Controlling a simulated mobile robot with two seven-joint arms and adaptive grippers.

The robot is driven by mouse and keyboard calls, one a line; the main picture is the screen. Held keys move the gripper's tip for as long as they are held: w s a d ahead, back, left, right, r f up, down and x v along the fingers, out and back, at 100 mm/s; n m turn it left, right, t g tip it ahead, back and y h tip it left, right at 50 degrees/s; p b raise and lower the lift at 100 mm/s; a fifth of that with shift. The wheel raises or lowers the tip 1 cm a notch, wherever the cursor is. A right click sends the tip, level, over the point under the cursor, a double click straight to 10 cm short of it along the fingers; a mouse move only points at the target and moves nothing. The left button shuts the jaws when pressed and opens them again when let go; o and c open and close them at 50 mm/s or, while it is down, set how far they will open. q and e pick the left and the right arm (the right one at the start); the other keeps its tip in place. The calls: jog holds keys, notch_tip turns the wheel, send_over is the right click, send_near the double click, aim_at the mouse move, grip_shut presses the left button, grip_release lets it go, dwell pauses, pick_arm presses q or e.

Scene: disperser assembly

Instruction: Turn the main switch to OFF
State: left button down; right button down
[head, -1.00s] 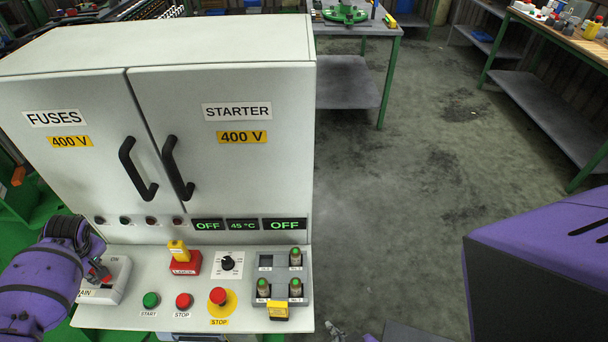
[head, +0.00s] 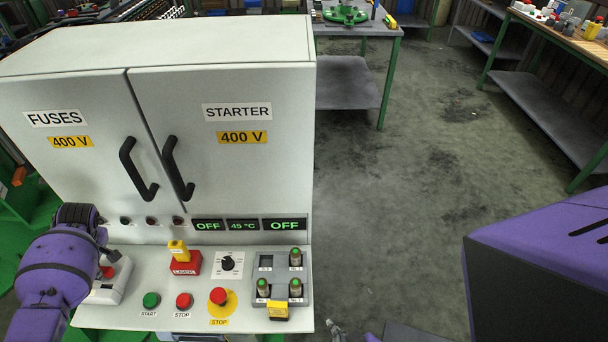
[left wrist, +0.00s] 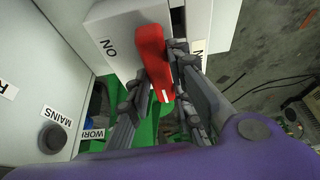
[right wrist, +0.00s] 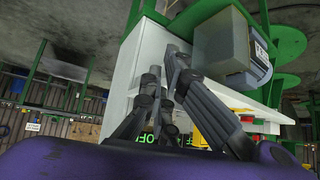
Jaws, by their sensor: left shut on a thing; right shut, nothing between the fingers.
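The main switch is a white box (head: 106,291) at the left end of the control panel. Its red handle (head: 108,271) shows partly in the head view beside my left gripper (head: 112,255). In the left wrist view the red handle (left wrist: 151,48) lies between the fingers of my left gripper (left wrist: 165,85), which is shut on it. The white box (left wrist: 122,52) carries an ON label, which reads upside down there. My arm hides part of the box in the head view. My right gripper (right wrist: 165,66) is shut and empty in the right wrist view.
The panel holds a green start button (head: 151,300), a red stop button (head: 184,300), an emergency stop (head: 218,296), a red lock block (head: 186,267) and a rotary knob (head: 228,263). The cabinet (head: 230,90) rises behind it. Open floor lies to the right.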

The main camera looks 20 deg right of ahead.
pick_arm(q)
jog(key=c, duration=1.6)
grip_release()
jog(key=shift+o, duration=0.2)
pick_arm(e)
jog(key=shift+w+a, duration=0.1)
pick_arm(q)
jog(key=shift+r, duration=0.15)
jog(key=v, duration=1.1)
jog(key=shift+s+d+r, duration=0.15)
jog(key=shift+d+r, duration=0.15)
pick_arm(e)
jog(key=shift+w+r, duration=0.3)
jog(key=shift+w, duration=0.3)
